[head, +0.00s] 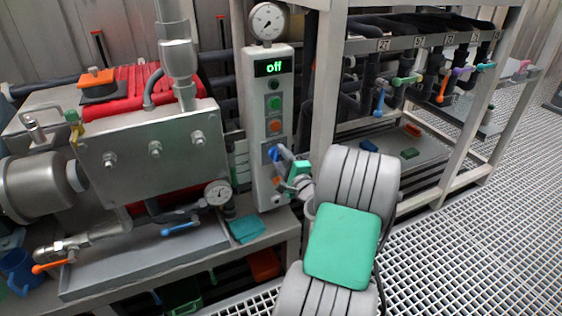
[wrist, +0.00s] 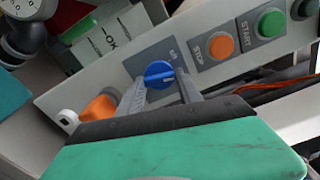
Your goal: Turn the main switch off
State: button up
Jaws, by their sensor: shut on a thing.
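The main switch is a blue rotary knob (wrist: 159,74) on a grey plate of the control panel, and it also shows in the head view (head: 272,153). My gripper (wrist: 160,85) has its two grey fingers on either side of the blue knob and is shut on it. In the head view my gripper (head: 283,157) reaches the panel from the right. The panel's display (head: 273,66) reads "off" in green letters. The knob's lower part is partly hidden by the fingers and the green gripper body.
Above the knob are an orange STOP button (wrist: 222,46) and a green START button (wrist: 271,23). An orange part (wrist: 99,108) sits below it. A steel machine (head: 155,150) stands to the left, a pipe rack (head: 400,45) to the right. The grating floor (head: 470,230) is clear.

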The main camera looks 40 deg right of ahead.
jog(key=n+b, duration=0.3)
jog(key=n, duration=0.2)
jog(key=shift+f+n, duration=0.1)
jog(key=shift+n, duration=0.2)
jog(key=shift+n+b, duration=1.35)
jog(key=shift+n, duration=0.15)
jog(key=shift+r, duration=0.2)
jog(key=o, duration=1.4)
jog(key=p+v, duration=0.1)
jog(key=v, duration=0.6)
jog(key=shift+s+a, duration=0.2)
jog(key=shift+s, duration=0.2)
